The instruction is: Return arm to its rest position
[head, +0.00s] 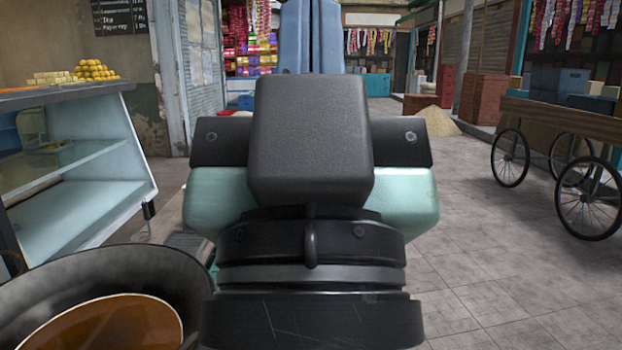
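My arm fills the middle of the head view, close to the camera. It shows as black rounded housings with pale teal parts at both sides and a black ringed joint below. My gripper's fingertips cannot be made out for certain. Two pale blue upright parts rise behind the black housing at the top, and I cannot tell whether they are fingers or an arm link. I see nothing held. A wide dark pan (150,268) with orange-brown contents (105,325) is at the lower left, beside my arm and partly cut off by the frame.
A glass display counter (75,185) with yellow sweets (95,70) on top stands at the left. A wooden cart (570,118) with large spoked wheels is at the right. The tiled floor (475,225) between my arm and the cart is clear. Stalls and crates line the back.

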